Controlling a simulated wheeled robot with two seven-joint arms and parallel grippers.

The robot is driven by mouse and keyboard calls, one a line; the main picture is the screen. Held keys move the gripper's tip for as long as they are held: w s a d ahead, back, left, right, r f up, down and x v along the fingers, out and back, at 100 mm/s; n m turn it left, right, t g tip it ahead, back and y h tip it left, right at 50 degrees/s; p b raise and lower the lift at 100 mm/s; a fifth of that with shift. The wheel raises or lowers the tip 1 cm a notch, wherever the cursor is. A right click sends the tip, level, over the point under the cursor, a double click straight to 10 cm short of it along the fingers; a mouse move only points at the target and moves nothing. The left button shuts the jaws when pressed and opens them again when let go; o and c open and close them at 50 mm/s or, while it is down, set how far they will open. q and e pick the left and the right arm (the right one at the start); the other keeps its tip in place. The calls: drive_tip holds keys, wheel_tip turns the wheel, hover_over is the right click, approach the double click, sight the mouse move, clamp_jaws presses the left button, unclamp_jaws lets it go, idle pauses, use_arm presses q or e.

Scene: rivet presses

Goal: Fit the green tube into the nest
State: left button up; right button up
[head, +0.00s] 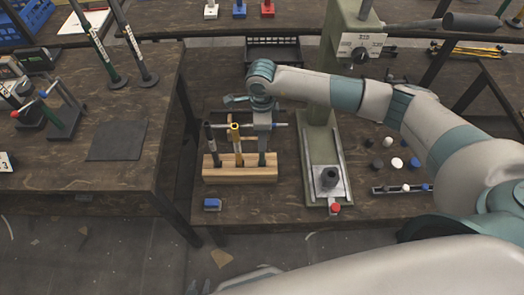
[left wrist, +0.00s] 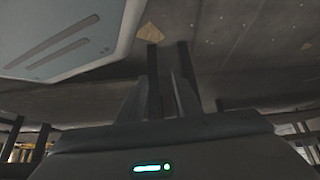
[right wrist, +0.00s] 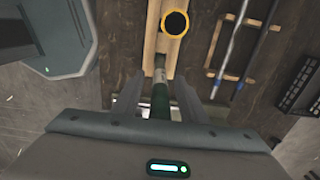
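The green tube (right wrist: 160,98) stands in the wooden rack (head: 240,175), at its right end in the head view (head: 262,158). My right gripper (right wrist: 155,80) is over it, with the fingers open on either side of the tube. A gap shows between tube and fingers in the right wrist view. The tube's top is hidden by the gripper in the head view. The nest (head: 330,177), a dark round cup on a pale plate, sits at the foot of the green press. My left gripper (left wrist: 161,78) is empty, low over the floor, its fingers somewhat apart.
The press column (head: 320,150) rises behind the nest. Small black and white parts (head: 397,163) lie at right.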

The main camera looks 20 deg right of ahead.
clamp_jaws()
use_arm(q)
drive_tip(key=shift+w, duration=0.1)
use_arm(e)
drive_tip(key=shift+r, duration=0.15)
